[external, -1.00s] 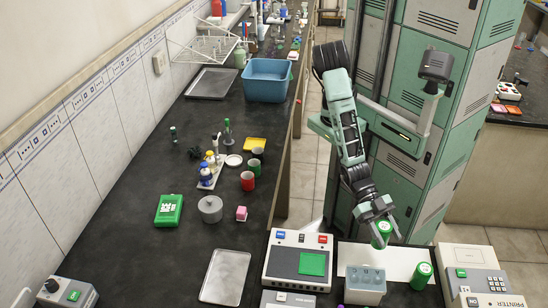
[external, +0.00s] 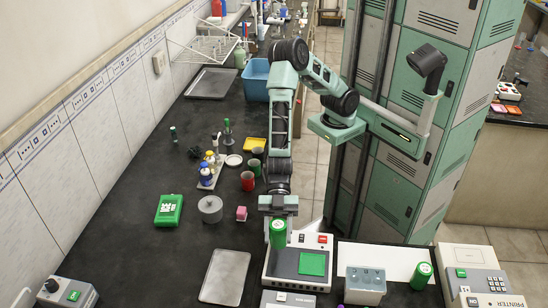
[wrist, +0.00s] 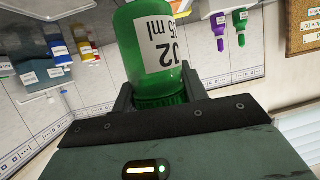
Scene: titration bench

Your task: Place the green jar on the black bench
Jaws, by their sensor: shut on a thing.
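The green jar (external: 278,235) is held by my gripper (external: 278,216) in the external view, over the left part of the white titration device. In the wrist view the jar (wrist: 154,50), with a white label, sits between the two fingers (wrist: 158,92). The black bench (external: 150,255) runs along the wall on the left, with bare surface near its front. How far the jar is above the device is hard to tell.
The white device (external: 305,240) has a green pad. A metal tray (external: 225,277), a grey round pot (external: 210,208), a pink cube (external: 241,213) and a green box (external: 168,211) stand on the bench. Another green jar (external: 421,275) stands at the right. Bare bench lies left of the metal tray.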

